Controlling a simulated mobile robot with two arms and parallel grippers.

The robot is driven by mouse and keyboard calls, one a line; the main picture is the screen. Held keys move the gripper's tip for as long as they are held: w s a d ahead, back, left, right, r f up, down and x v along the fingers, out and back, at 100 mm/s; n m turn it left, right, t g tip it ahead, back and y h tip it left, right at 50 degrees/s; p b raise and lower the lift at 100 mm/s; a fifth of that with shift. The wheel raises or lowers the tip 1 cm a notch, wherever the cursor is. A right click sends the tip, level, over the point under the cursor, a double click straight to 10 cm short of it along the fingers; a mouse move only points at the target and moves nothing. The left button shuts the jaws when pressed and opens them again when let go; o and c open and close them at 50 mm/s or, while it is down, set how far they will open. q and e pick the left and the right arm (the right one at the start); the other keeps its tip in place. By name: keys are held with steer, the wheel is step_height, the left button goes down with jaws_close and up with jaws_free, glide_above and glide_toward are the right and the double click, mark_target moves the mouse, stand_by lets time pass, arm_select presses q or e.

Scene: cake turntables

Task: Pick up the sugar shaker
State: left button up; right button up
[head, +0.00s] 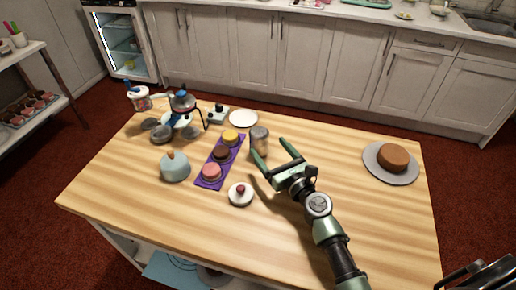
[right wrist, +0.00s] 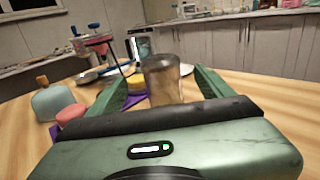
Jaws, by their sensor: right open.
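The sugar shaker (head: 259,140) is a clear cylinder with a grey upper part and brownish contents. It stands upright on the wooden table, right of the purple mat. My right gripper (head: 268,149) is open and low over the table, with its fingers pointing at the shaker. In the right wrist view the shaker (right wrist: 163,82) appears between the two green fingers, and its base is hidden by the gripper body. I see no contact, and I cannot tell how far the fingertips reach around it. My left gripper is not in view.
A purple mat (head: 206,181) with yellow, brown and pink cakes lies left of the shaker. A white plate (head: 243,125) is behind it, and a small dish (head: 233,200) is in front. A brown cake (head: 393,156) stands far right. The table between is clear.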

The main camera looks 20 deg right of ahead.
mark_target(259, 136)
steer(key=shift+f+b, duration=0.35)
steer(key=shift+f, duration=0.35)
steer(key=shift+w, duration=0.15)
steer(key=shift+w+a+r, duration=0.1)
steer(key=shift+w, duration=0.35)
steer(key=shift+w+a+r, duration=0.1)
steer(key=shift+w, duration=0.35)
steer(key=w, duration=0.3)
steer(key=w+a, duration=0.1)
steer(key=w, duration=0.1)
steer(key=shift+w, duration=0.3)
steer(key=c, duration=1.7)
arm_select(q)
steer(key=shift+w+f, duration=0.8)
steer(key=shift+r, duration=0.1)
arm_select(e)
steer(key=shift+r, duration=0.15)
